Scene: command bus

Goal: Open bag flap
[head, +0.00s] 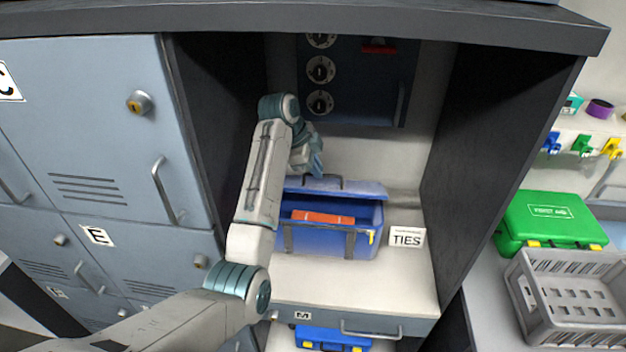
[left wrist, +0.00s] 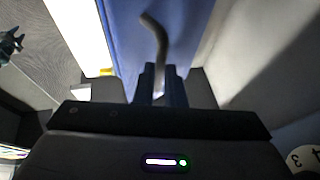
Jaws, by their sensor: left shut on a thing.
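A blue bag (head: 365,243) stands on the shelf of the open compartment. Its blue flap (head: 360,189) is raised at the back, and an orange-red thing (head: 322,217) shows inside. My left gripper (head: 316,170) is at the back of the bag, at the flap's dark handle (head: 335,182). In the left wrist view the jaws (left wrist: 160,80) are shut on the curved dark handle (left wrist: 155,35), with the blue flap (left wrist: 125,40) behind it. My forearm hides the bag's left end. My right gripper is not in the head view.
A TIES card (head: 407,237) stands right of the bag. Dark side walls bound the compartment, and a dark blue panel with dials (head: 355,85) hangs behind. A green first aid box (head: 548,220) and a grey crate (head: 570,295) sit outside at right. Another blue case (head: 333,338) lies below.

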